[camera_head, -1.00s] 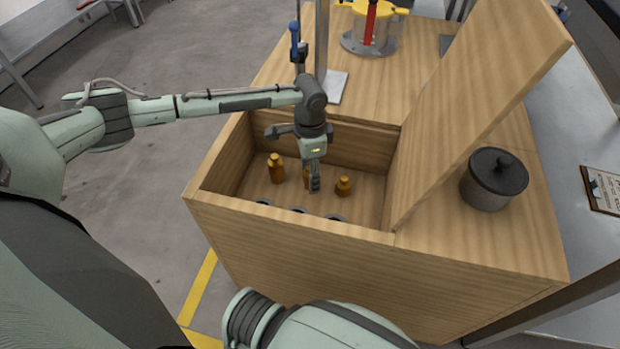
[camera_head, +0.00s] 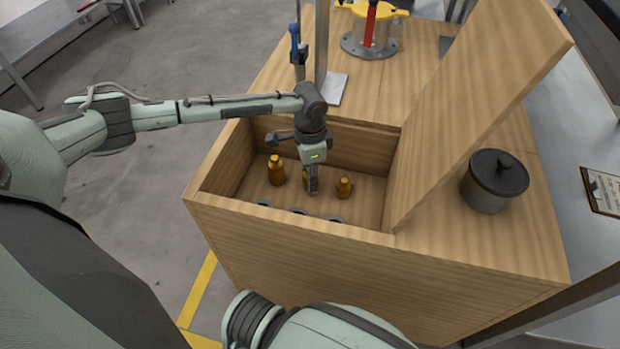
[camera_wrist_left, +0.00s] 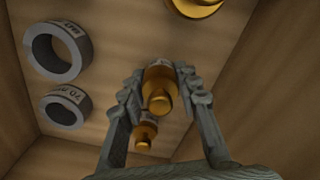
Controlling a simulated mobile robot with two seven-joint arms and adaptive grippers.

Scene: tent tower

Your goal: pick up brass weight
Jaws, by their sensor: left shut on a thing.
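Three brass weights stand inside the open wooden box. The left one (camera_head: 276,170) and the right one (camera_head: 344,187) stand free on the box floor. The middle brass weight (camera_wrist_left: 160,86) is between the fingers of my left gripper (camera_head: 313,187), which is shut on it, pointing down into the box. In the head view the fingers hide most of that weight. The wrist view shows another brass weight (camera_wrist_left: 145,132) just beyond it and a larger-looking one (camera_wrist_left: 197,5) at the top edge. I cannot tell whether the held weight touches the floor. My right gripper is not in view.
Grey labelled rings (camera_wrist_left: 57,51) lie on the box floor near its front wall (camera_head: 300,218). The raised wooden lid (camera_head: 470,120) stands on the right. A dark lidded pot (camera_head: 490,182) is beyond it. A yellow-topped fixture (camera_head: 370,30) stands at the back.

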